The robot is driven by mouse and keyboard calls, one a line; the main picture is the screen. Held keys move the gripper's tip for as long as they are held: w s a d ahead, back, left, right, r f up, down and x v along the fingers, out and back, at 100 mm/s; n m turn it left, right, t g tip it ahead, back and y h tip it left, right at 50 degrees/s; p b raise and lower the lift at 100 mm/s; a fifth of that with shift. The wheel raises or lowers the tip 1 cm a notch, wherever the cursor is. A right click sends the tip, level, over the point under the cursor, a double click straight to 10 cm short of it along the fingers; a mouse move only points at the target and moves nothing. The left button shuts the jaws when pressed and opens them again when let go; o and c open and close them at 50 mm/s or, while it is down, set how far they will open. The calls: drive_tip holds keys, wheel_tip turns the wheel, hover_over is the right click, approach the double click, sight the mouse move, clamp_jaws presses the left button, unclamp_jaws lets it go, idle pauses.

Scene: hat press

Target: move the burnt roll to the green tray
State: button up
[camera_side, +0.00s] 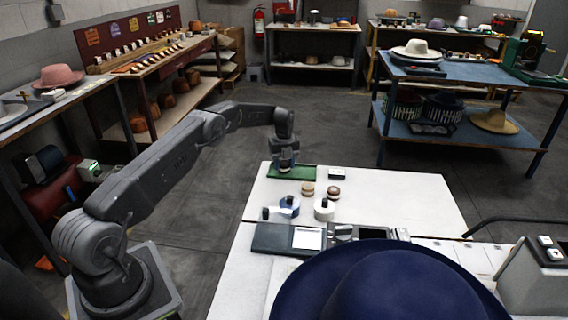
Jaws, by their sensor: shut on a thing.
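My gripper (286,165) points down over the left part of the green tray (307,172), at the far end of the white table. It is shut on a small dark thing, which I take to be the burnt roll; the fingers hide most of it. I cannot tell whether the roll touches the tray. Two other rolls stand on the white table just in front of the tray: a tan one (307,189) and a browner one (333,192).
Nearer stand a blue-and-white roll (289,206), a white one (324,209) and a flat dark device (290,238). A big navy hat (390,285) fills the front.

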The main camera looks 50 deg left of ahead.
drive_tip(key=o, duration=0.9)
drive_tip(key=shift+f, duration=0.1)
